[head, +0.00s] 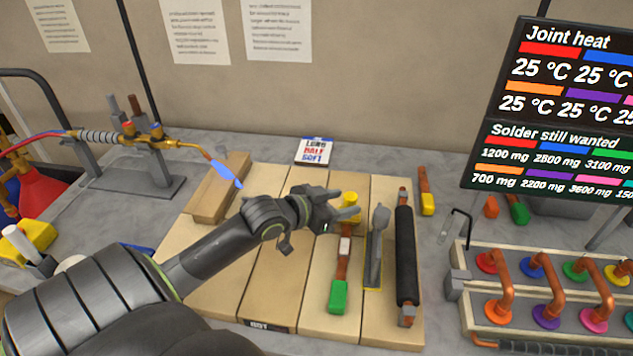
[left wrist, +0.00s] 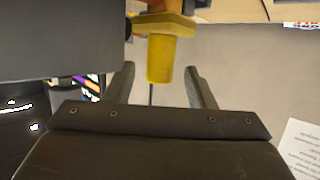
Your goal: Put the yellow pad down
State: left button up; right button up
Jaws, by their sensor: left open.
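A yellow piece (head: 350,200) with a wide flange and a round stem is at my left gripper (head: 346,207), over the wooden board. In the left wrist view the yellow piece (left wrist: 161,58) shows between and just beyond the two fingertips (left wrist: 160,80), with a gap on each side. The left gripper is open and its fingers do not grip it. I cannot tell whether the yellow piece rests on the board or on something there. A yellow block (head: 30,238) also lies at the far left of the bench. My right gripper is out of view.
The wooden board (head: 215,272) holds a green-ended tool (head: 339,296), a grey tool (head: 375,250) and a black roller (head: 404,255). A torch (head: 222,172) points in from the left. A rack with copper pipes (head: 545,290) stands at right, below a display (head: 560,110).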

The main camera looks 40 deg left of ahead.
pick_arm(q)
jog(key=p+v, duration=0.2)
jog(key=v, duration=0.7)
jog(key=shift+s, duration=0.3)
jog(key=shift+r, duration=0.1)
